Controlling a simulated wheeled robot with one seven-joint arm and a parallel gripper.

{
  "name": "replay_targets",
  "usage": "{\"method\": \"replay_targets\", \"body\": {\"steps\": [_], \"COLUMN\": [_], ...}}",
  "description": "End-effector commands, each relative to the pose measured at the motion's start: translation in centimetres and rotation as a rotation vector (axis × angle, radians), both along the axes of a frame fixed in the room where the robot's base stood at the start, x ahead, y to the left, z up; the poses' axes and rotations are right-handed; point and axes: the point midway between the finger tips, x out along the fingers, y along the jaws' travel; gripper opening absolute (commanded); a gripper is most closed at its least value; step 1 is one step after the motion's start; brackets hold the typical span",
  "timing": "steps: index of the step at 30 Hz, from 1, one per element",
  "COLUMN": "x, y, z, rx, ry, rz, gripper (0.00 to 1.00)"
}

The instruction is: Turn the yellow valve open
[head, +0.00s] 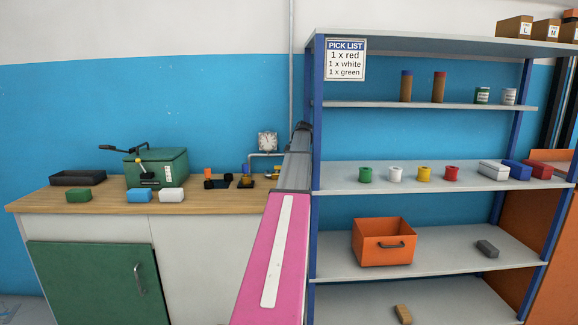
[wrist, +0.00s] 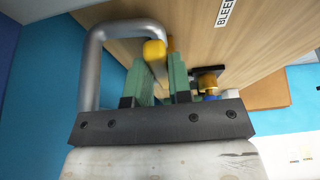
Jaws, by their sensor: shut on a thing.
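The yellow valve handle (wrist: 153,50) shows in the wrist view between the green fingers of my gripper (wrist: 160,72). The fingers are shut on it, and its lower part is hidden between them. A grey bent pipe (wrist: 95,62) curves close by on the left. In the head view a small yellow part (head: 273,173) shows by the pipe at the bench's right end. My pink arm reaches there, and my gripper is hidden in that view.
The wooden bench (head: 230,201) carries a green box (head: 157,168), a black tray (head: 78,178) and several small blocks. A round gauge (head: 267,142) stands above the pipe. In the wrist view a brass fitting (wrist: 208,82) sits right of the fingers. Shelves (head: 420,178) stand right of my arm.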

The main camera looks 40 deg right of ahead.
Motion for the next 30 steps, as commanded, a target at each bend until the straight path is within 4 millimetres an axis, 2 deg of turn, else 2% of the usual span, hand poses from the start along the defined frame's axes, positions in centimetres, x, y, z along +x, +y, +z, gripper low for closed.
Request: {"method": "replay_targets", "body": {"steps": [4,5,7,18,23,26,27,30], "x": [0.1,0.1,0.1,0.1,0.2,0.2,0.4,0.8], "y": [-0.1,-0.1,-0.1,0.0,-0.1,-0.2,1.0,2.8], "z": [0.0,0.0,0.0,0.4,2.4,4.5,4.7,5.7], "rx": [-0.003,-0.003,-0.003,-0.002,-0.003,-0.004,-0.003,-0.003], "ry": [-0.004,-0.004,-0.004,-0.003,-0.004,-0.005,-0.004,-0.004], "rz": [0.007,0.007,0.006,0.003,0.004,0.005,0.007,0.007], "gripper": [0.00,0.23,0.45,0.45,0.45,0.45,0.45,0.45]}}
